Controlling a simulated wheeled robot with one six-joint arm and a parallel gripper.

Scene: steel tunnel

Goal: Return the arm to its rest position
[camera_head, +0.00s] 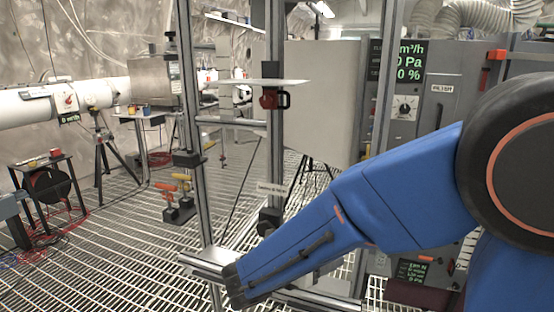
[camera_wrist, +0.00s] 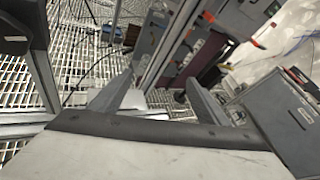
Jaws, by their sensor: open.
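My blue arm (camera_head: 390,205) reaches from the right side of the head view down and left to the lower middle, in front of an aluminium frame. Its dark far end is low, near a horizontal metal rail of that frame. My gripper (camera_wrist: 160,78) shows in the wrist view with its two grey fingers spread apart. I see nothing held between them; floor grating and a pale plate lie behind the gap. The fingers cannot be made out clearly in the head view.
Aluminium posts (camera_head: 275,130) stand close to my arm, with a white shelf (camera_head: 265,82) and a red mug (camera_head: 270,99). Orange-handled and yellow-handled tools (camera_head: 172,190) hang left. A grey cabinet (camera_head: 440,100) stands behind my arm. Open grating (camera_head: 120,240) lies at left.

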